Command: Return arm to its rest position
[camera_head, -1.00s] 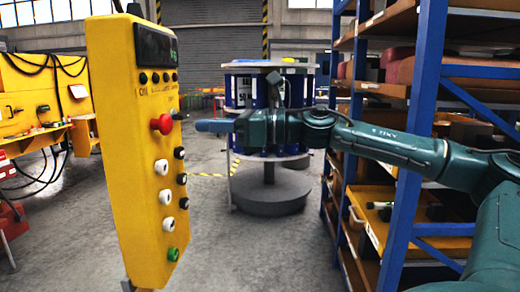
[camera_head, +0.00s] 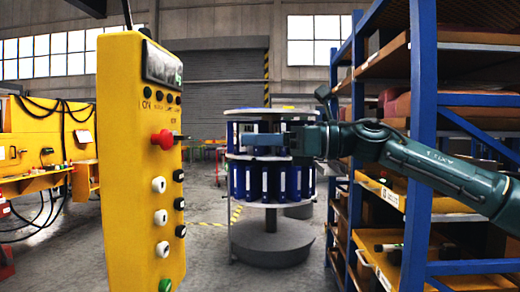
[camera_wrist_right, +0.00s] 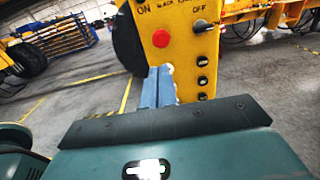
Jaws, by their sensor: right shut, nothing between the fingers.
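My right arm (camera_head: 430,165) reaches in from the right edge of the head view. Its gripper (camera_head: 246,139) points left, with blue fingers shut and nothing between them. The fingers also show closed together in the right wrist view (camera_wrist_right: 160,72), pointing at the yellow control box. The yellow control box (camera_head: 125,200) stands upright left of the gripper. It carries a red button (camera_head: 163,139), also seen in the wrist view (camera_wrist_right: 161,38), and several white, black and green buttons. In the head view, a clear gap lies between the fingertips and the box. My left gripper is not in view.
A blue-posted shelf rack (camera_head: 420,150) stands on the right, close to my right arm. A round carousel (camera_head: 270,238) with blue bins stands behind the gripper. Yellow machinery (camera_head: 45,135) with black cables is at the left. Bare floor lies between box and carousel.

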